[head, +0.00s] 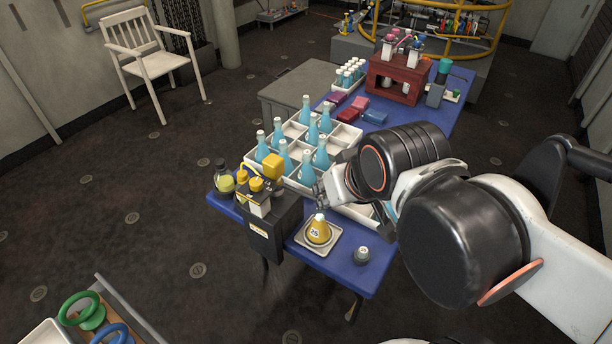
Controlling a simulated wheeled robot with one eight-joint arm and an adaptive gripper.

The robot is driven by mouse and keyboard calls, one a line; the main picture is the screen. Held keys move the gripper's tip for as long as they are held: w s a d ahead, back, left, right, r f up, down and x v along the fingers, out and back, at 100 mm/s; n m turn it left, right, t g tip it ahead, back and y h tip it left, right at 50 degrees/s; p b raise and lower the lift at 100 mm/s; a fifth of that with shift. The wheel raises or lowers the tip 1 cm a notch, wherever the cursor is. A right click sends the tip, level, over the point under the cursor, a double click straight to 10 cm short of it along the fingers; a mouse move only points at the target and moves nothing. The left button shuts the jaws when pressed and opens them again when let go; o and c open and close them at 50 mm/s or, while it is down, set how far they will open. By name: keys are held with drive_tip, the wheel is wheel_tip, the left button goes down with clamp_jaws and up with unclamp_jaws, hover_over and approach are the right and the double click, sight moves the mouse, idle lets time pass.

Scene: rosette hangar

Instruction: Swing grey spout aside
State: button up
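A dark dispenser box (268,226) with a small label stands at the near left corner of the blue table. Yellow knobs (256,184) and a yellow block (273,166) sit at its top. A yellow conical flask (318,233) with a numbered label and pale top stands upright on a square pale tray (301,240), right of the dispenser. My gripper (321,196) is just above the flask's top and right of the dispenser. Its fingers are small and dark here, and their opening is unclear. I cannot clearly make out a grey spout; the gripper may cover it.
A white divided crate (341,137) of blue bottles stands behind my gripper. A small grey round item (362,254) is right of the tray. A yellow jar (225,180) is left of the dispenser. A red rack (393,76) stands farther back.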

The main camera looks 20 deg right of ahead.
drive_tip(key=m+g+h+p, duration=0.1)
drive_tip(key=m+g+p, duration=0.75)
drive_tip(key=m, duration=1.65)
hover_over(295, 191)
drive_tip(key=s+p, duration=0.3)
drive_tip(key=t, duration=0.3)
wheel_tip(295, 191, down, 12)
drive_tip(key=w+d+b, duration=0.2)
drive_tip(key=b, duration=0.3)
drive_tip(key=shift+f, duration=0.15)
